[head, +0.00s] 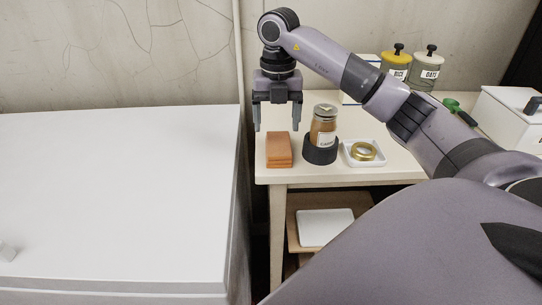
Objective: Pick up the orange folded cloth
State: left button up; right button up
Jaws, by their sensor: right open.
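My right gripper (276,126) points down above and slightly behind the cloth in the picture. Its two fingers are apart and nothing is between them. The exact height over the cloth is hard to tell. My left gripper is not in the head view.
A jar (324,125) stands in a dark round holder (320,154) just right of the cloth. Right of it is a white dish (378,160) with a gold ring (364,151). Canisters (395,66) stand behind my arm. A white chest (110,200) stands left.

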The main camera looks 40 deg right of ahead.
aim_at(278, 142)
jog(key=shift+s+d+f, duration=0.1)
jog(key=shift+d+f, duration=0.1)
jog(key=shift+f, duration=0.05)
jog(key=shift+d+f, duration=0.15)
jog(key=shift+f, duration=3.05)
jog(key=c, duration=0.7)
